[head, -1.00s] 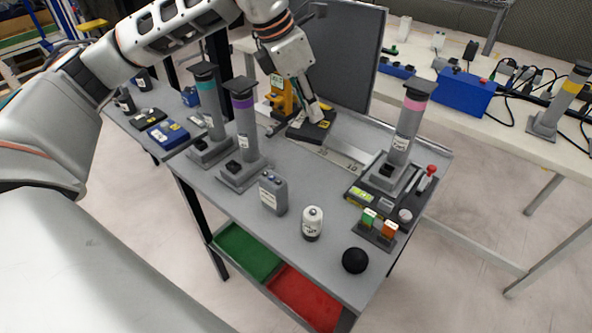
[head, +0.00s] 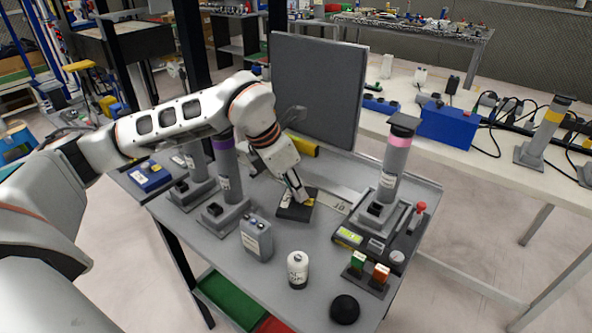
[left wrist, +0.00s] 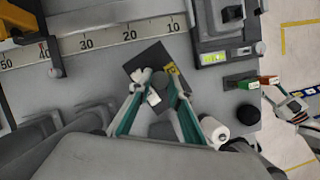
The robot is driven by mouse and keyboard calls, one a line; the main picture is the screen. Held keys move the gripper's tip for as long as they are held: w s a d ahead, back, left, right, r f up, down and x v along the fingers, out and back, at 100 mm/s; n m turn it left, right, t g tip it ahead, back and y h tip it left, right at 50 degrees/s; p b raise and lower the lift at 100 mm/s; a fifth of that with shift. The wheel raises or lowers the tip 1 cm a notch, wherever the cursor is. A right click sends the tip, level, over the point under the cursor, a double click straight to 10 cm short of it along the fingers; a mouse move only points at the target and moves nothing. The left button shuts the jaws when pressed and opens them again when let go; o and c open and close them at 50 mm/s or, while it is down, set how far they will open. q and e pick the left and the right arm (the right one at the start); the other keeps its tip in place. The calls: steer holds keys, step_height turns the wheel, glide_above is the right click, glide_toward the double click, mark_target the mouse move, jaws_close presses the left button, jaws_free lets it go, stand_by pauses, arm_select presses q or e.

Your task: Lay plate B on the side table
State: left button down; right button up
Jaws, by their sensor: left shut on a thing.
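Plate B, as I take it, is a dark square plate (head: 293,212) with a yellow label, at the middle of the grey worktable (head: 268,285). My left gripper (head: 302,197) is shut on it from above. In the left wrist view the two fingers (left wrist: 156,88) close at the grey raised middle of the plate (left wrist: 147,58), just beside the ruler. I cannot tell whether the plate touches the tabletop. A lower grey table at the left, with a blue box (head: 150,178), may be the side table. What looks like part of my right gripper (left wrist: 298,112) shows at the right edge.
Posts with purple (head: 223,143) and pink bands (head: 397,141) stand either side of the plate. A dark upright panel (head: 318,90) rises behind. A white table stands at the back right.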

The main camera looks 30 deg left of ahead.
mark_target(293, 202)
arm_select(q)
steer(key=shift+w+f, duration=0.1)
steer(key=shift+f, duration=0.7)
step_height(293, 202, down, 4)
steer(key=shift+r+b, duration=0.2)
steer(key=shift+b, duration=0.15)
steer(key=shift+f, duration=0.25)
steer(key=c, duration=1.9)
jaws_free()
steer(key=shift+f, duration=0.2)
